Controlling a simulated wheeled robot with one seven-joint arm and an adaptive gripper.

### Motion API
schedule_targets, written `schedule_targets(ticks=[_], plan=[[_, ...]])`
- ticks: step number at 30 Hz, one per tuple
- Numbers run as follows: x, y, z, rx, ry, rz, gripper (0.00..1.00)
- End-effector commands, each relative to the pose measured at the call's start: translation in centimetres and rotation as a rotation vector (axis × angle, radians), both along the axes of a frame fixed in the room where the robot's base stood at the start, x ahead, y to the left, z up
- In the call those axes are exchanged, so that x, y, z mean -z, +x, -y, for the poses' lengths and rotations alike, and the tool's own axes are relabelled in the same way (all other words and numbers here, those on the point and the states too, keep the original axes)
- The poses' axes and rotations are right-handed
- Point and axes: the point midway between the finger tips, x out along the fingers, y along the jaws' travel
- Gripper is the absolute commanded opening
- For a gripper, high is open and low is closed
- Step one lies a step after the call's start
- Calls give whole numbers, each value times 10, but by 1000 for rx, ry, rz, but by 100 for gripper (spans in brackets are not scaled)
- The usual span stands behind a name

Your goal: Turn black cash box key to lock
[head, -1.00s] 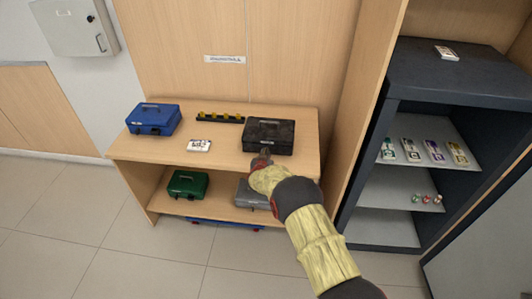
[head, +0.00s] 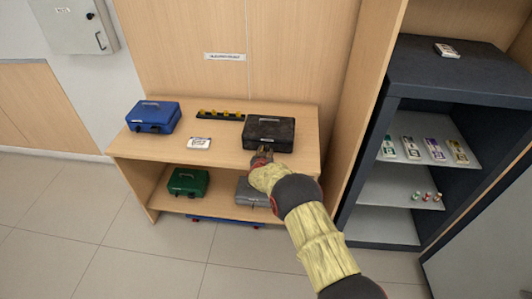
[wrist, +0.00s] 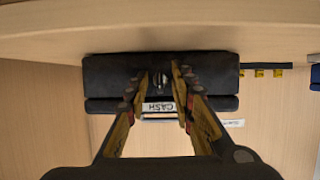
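The black cash box (head: 269,133) stands shut on the right of the upper shelf. In the wrist view its front face (wrist: 105,75) shows upside down, with a "CASH" label (wrist: 158,106) and a small metallic key or lock (wrist: 160,80) at the middle. My gripper (wrist: 159,76) points at this face, with one finger on each side of the metallic part. A gap shows between the fingers and that part, so they look open. In the head view my gripper (head: 262,153) is at the box's front, and the key is hidden there.
A blue cash box (head: 153,116), a white card (head: 199,143) and a black strip with yellow pieces (head: 221,115) share the upper shelf (head: 225,160). A green box (head: 188,182) and a grey box (head: 250,193) sit below. A dark open cabinet (head: 400,105) stands at right.

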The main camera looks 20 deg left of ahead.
Motion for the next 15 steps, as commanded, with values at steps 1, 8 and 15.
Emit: schedule_targets(ticks=[1, 8, 15], plan=[[0, 0, 0, 0, 0, 0, 24], [-5, -9, 1, -1, -1, 0, 24], [-19, -42, 8, -1, 0, -1, 24]])
